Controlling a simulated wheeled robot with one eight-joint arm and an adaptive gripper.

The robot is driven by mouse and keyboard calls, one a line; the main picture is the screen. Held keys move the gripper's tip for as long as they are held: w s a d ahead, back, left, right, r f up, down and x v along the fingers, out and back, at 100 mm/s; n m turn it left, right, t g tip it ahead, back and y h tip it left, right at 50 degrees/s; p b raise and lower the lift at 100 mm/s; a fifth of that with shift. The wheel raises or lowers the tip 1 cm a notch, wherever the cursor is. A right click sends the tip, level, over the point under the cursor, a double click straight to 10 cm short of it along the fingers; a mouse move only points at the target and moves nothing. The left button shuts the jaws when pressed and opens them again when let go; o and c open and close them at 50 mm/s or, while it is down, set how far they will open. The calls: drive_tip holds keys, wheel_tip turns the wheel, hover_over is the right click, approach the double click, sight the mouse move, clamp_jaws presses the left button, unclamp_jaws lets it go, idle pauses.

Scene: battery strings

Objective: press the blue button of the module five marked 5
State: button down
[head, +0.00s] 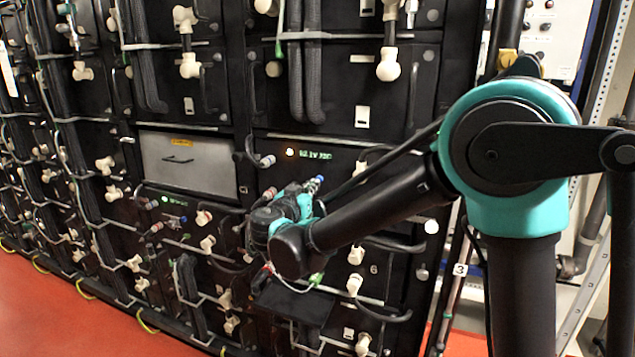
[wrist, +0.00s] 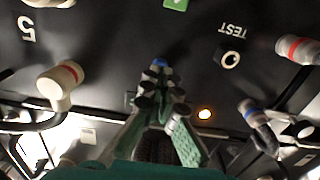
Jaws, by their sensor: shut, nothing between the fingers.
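The module marked 5 is a black panel (wrist: 110,40) that shows upside down in the wrist view, with a white numeral 5 (wrist: 27,29) at the upper left. Its blue button (wrist: 159,62) is a small blue cap, partly hidden behind my fingertips. My gripper (wrist: 159,82) has its fingers together and empty, the tips right at the button; I cannot tell whether they touch it. In the head view my gripper (head: 305,200) is in front of the rack, with a blue spot (head: 319,178) just beyond its tips.
A TEST button (wrist: 229,60) and a lit orange lamp (wrist: 204,113) are close by. Connectors with a red band (wrist: 60,83) and a blue band (wrist: 250,110) stick out from the panel. A lit display (head: 318,154) shows above my gripper. Red floor (head: 90,325) is clear at left.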

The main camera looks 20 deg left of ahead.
drive_tip(key=shift+w+d, duration=0.1)
drive_tip(key=shift+w, duration=1)
drive_tip(key=s, duration=0.8)
drive_tip(key=shift+a, duration=0.3)
idle(0.5)
